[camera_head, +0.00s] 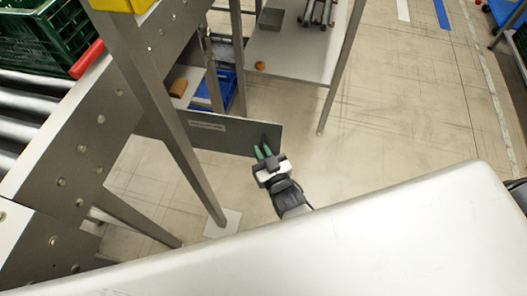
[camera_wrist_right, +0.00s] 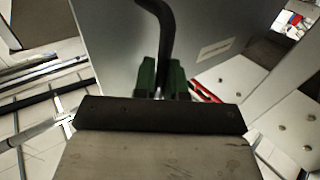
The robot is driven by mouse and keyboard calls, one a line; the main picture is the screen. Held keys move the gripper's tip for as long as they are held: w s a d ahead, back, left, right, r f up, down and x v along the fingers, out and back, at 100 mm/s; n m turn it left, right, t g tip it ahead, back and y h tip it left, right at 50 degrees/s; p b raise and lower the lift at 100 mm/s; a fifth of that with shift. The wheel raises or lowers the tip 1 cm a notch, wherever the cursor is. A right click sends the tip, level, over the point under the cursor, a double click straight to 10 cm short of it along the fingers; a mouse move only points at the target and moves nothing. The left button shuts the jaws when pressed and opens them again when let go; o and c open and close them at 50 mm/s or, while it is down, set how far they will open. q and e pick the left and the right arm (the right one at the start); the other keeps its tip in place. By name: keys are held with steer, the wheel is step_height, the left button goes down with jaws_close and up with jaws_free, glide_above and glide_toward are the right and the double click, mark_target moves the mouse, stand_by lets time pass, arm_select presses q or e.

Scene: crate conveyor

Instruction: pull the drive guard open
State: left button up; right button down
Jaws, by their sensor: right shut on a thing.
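The drive guard (camera_head: 235,136) is a grey flat panel with a pale label. In the head view it stands out at an angle from the side of the conveyor frame. My right gripper (camera_head: 263,152), with green fingertips, is at the panel's outer end. In the right wrist view the right gripper (camera_wrist_right: 160,80) is shut on the guard's black curved handle (camera_wrist_right: 166,30), with the guard panel (camera_wrist_right: 215,22) just behind it. The grip itself is partly hidden by the gripper body. My left gripper is not in view.
The conveyor (camera_head: 75,150) with rollers and a green crate (camera_head: 50,35) is at the left. A slanted metal leg (camera_head: 165,110) crosses in front of the guard. A table (camera_head: 300,50) stands behind. The floor (camera_head: 400,110) to the right is clear.

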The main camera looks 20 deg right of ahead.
steer(key=shift+a, duration=0.1)
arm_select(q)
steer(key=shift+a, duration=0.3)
arm_select(e)
steer(key=c, duration=1.2)
jaws_free()
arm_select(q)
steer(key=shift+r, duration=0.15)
arm_select(e)
steer(key=s+d, duration=0.1)
steer(key=s, duration=0.9)
steer(key=shift+s+d, duration=0.3)
